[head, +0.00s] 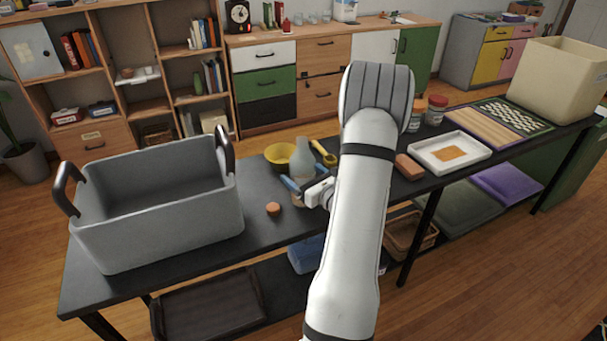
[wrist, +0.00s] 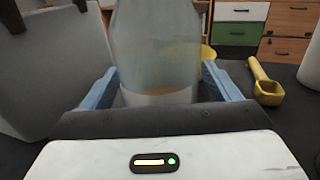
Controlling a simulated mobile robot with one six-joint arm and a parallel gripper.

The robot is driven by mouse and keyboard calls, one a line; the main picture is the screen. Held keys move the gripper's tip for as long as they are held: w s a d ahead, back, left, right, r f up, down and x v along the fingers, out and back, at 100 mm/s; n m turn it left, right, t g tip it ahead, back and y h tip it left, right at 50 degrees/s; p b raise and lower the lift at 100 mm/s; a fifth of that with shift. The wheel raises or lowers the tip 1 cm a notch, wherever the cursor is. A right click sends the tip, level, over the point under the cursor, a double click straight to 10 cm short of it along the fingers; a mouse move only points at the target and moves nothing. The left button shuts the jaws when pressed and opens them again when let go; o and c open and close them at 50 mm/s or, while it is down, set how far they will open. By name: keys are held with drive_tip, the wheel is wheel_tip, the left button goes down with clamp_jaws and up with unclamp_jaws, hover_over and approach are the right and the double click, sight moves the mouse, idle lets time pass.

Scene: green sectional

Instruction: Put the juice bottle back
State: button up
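The juice bottle (head: 303,163) is a pale, translucent bottle standing upright on or just above the black table, right of the grey bin. In the wrist view the bottle (wrist: 157,45) fills the middle, with a pale band and a faint orange tint low down; its top is cut off. My gripper (head: 302,187) has blue fingers, one on each side of the bottle's lower part. In the wrist view my gripper (wrist: 160,85) shows no clear gap between fingers and bottle, but firm contact cannot be made out.
A grey bin (head: 185,215) with dark handles stands at the left. A yellow bowl (head: 279,156) and yellow scoop (head: 323,153) lie behind the bottle. A small orange-brown disc (head: 273,209) lies in front. A white tray (head: 470,141), jars (head: 436,109) and beige bin (head: 560,75) stand right.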

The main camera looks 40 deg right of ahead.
drive_tip(key=shift+o, duration=0.2)
drive_tip(key=shift+r, duration=0.25)
drive_tip(key=s, duration=1.2)
drive_tip(key=w+a+r+n+g+y, duration=0.1)
drive_tip(key=a+r+n+g+y, duration=0.1)
drive_tip(key=a+n+g+y, duration=0.75)
drive_tip(key=w+a+r+n+g+y, duration=0.1)
drive_tip(key=a+r+n+y, duration=0.15)
drive_tip(key=a+n, duration=0.75)
drive_tip(key=s+a+n+g+h, duration=0.5)
drive_tip(key=s+a+n+g, duration=0.15)
drive_tip(key=a, duration=0.55)
drive_tip(key=s+r+n+h, duration=0.1)
drive_tip(key=n+h, duration=0.1)
drive_tip(key=n, duration=0.1)
drive_tip(key=s+d+r+n+h, duration=0.1)
drive_tip(key=r+n+h, duration=0.1)
drive_tip(key=n+h, duration=0.1)
drive_tip(key=s+r+n+t+h, duration=0.1)
drive_tip(key=n+h, duration=0.1)
drive_tip(key=n, duration=0.1)
drive_tip(key=shift+d+r+n, duration=0.2)
drive_tip(key=shift+r+n, duration=0.2)
